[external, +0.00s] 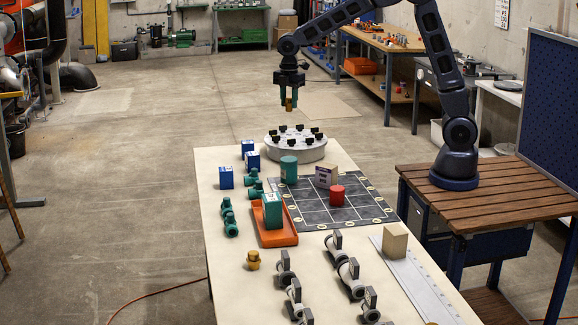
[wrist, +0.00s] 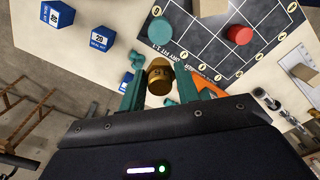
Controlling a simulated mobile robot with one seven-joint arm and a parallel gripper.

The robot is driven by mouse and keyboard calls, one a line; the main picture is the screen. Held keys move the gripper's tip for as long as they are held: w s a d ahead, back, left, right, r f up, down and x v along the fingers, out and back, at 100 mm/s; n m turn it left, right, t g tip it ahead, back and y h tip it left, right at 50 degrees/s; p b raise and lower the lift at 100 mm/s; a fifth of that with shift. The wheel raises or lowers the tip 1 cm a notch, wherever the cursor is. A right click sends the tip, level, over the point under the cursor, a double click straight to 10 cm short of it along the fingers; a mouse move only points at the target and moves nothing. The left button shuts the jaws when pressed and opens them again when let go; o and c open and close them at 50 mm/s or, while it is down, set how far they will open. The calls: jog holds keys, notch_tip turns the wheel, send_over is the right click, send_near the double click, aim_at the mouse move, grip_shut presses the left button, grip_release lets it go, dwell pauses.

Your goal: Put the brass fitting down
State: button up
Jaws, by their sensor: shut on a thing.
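My gripper (external: 289,99) has its teal fingers shut on a brass fitting (external: 289,104), held in the air over the far end of the pale table, above the round grey fixture in the picture. In the wrist view the brass fitting (wrist: 160,75) sits between the fingertips of my gripper (wrist: 160,88); the fingers partly hide its sides. A second brass fitting (external: 253,260) stands on the table near its left edge. I cannot tell exactly how high the held fitting is.
The round fixture (external: 295,157) carries several black knobs. A dark grid mat (external: 352,202) bears a green cylinder (external: 289,166), a red cylinder (external: 337,195) and a box (external: 327,176). Blue boxes (external: 226,177), teal fittings (external: 230,222), an orange tray (external: 278,240) and grey valves (external: 350,277) occupy the table.

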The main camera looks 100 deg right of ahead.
notch_tip(320, 180, down, 18)
jog(key=shift+f, duration=0.2)
dwell(0.4)
jog(key=shift+f, duration=0.15)
jog(key=o, duration=1)
